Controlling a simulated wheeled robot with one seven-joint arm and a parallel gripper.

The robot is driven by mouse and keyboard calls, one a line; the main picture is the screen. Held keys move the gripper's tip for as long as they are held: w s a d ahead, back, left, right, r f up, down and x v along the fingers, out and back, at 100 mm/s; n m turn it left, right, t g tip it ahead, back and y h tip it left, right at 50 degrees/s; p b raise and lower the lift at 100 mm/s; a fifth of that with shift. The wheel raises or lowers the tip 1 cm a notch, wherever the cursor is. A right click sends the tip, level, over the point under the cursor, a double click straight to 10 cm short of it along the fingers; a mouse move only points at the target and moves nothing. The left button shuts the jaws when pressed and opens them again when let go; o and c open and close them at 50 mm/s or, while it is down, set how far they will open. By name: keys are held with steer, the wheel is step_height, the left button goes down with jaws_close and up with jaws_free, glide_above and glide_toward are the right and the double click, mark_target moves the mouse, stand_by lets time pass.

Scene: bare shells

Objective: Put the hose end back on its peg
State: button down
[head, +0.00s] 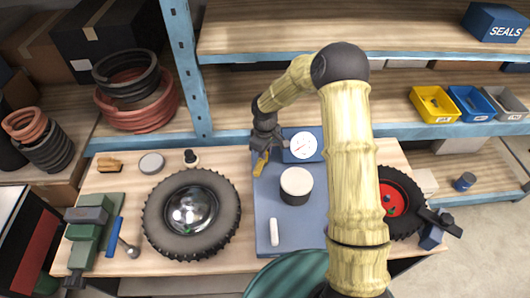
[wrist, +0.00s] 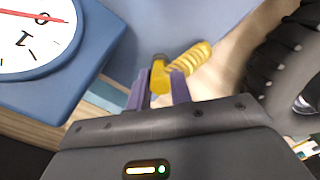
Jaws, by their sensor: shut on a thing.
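The yellow hose end (wrist: 159,76) is between the two purple fingertips of my gripper (wrist: 159,92) in the wrist view. A ribbed yellow stretch of hose (wrist: 190,60) runs from it to the upper right. In the head view my gripper (head: 263,150) is low over the left edge of the blue mat, left of the gauge, with the yellow hose end (head: 260,165) just below it. The blue gauge box (head: 288,153) has a white dial with a red needle. I cannot make out the peg in either view.
The blue mat (head: 268,205) also holds a white-topped round canister (head: 297,185) and a small white stick (head: 274,232). A wheel with a tyre (head: 160,222) lies to the left; a red-hubbed wheel (head: 405,190) lies to the right. A blue shelf post (head: 188,75) stands behind.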

steer(key=shift+f+b, duration=0.3)
steer(key=shift+f, duration=0.1)
stand_by(0.3)
steer(key=c, duration=0.6)
jaws_free()
steer(key=shift+r+p, duration=1.2)
steer(key=shift+r, duration=0.45)
steer(key=shift+r+p, duration=2.35)
steer(key=shift+r, duration=1.05)
steer(key=shift+s, duration=0.1)
